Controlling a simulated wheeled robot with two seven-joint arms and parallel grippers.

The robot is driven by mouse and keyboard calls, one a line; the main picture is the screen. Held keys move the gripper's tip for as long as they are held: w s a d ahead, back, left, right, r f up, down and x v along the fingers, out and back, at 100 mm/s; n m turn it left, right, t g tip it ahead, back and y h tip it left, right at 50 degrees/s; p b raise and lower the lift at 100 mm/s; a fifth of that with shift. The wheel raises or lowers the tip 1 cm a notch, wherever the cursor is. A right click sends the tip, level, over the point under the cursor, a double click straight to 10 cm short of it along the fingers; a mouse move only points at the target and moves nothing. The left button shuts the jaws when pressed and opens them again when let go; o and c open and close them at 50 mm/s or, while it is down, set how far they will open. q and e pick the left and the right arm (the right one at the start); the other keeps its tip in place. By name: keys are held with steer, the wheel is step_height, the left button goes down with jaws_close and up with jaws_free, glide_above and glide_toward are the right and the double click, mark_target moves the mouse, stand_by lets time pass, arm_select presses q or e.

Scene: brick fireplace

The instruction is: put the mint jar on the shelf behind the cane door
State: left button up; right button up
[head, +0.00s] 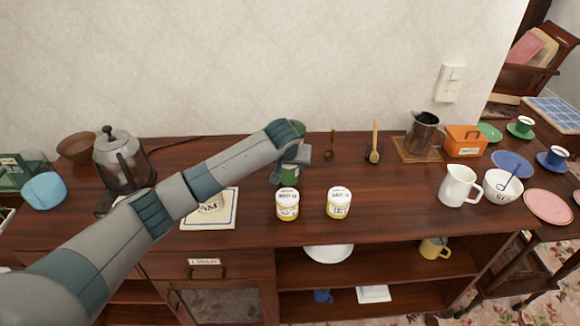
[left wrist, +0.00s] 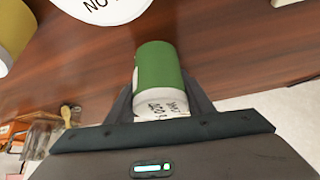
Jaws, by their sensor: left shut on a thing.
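My left gripper (head: 291,163) is shut on a green jar (head: 289,178) with a white lid, over the middle of the sideboard top. In the left wrist view the green jar (left wrist: 158,68) sits between the fingers of the left gripper (left wrist: 160,100); the lettering on its lid is only partly visible, and I cannot tell whether it touches the wood. A framed door (head: 217,302) sits below the drawer labelled linen and looks shut; I cannot make out its panel material. An open shelf (head: 420,268) lies to its right. My right gripper is not in view.
Two yellow-and-white jars (head: 287,205) (head: 338,203) stand just in front of the held jar. A lettered mat (head: 226,220) and a glass coffee press (head: 122,160) are at left. A white jug (head: 458,187) and bowl (head: 501,187) stand at right.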

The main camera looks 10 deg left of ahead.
arm_select(q)
steer(key=shift+f, duration=0.55)
steer(key=shift+f, duration=0.1)
steer(key=o, duration=1.4)
steer(key=shift+b+v, duration=1.1)
steer(key=shift+v, duration=5)
steer(key=shift+o, duration=0.3)
